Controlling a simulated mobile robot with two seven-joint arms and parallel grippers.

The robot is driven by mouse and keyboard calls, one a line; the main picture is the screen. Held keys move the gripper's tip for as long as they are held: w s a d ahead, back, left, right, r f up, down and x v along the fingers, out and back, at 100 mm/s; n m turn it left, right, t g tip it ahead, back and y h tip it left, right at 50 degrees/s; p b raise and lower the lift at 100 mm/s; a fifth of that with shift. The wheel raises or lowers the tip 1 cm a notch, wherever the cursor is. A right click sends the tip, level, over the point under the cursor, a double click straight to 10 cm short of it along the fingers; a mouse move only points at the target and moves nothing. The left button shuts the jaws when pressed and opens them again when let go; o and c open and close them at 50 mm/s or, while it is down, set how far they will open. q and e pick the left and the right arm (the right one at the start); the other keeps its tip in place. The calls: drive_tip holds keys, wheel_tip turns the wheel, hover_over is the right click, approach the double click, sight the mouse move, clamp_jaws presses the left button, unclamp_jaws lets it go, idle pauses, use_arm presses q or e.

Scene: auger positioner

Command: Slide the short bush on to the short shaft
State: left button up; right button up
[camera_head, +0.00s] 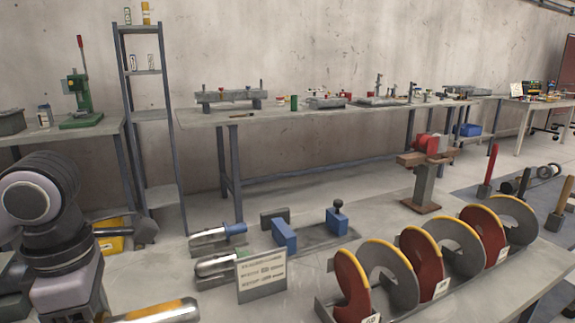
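Two steel shafts with rounded ends lie on the near bench at the centre left: a farther shaft (208,235) at a blue block (235,229), and a nearer shaft (213,266) partly behind a white label plate (262,278). I cannot tell which is the short shaft. Small dark and steel rings (510,187) lie at the far right; whether one is the short bush is too small to tell. My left arm fills the left edge, but its fingertips do not show. My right gripper is out of view.
Red and grey auger flights (421,262) with yellow edges stand in a row at the front right. Blue blocks (337,221) sit on a plate mid-bench. A post with a red-topped vise (428,170) stands behind. A long workbench (290,113) runs along the wall.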

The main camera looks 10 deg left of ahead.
use_arm(q)
drive_tip(key=shift+s+a, duration=0.1)
drive_tip(key=shift+a, duration=0.05)
drive_tip(key=o, duration=1.6)
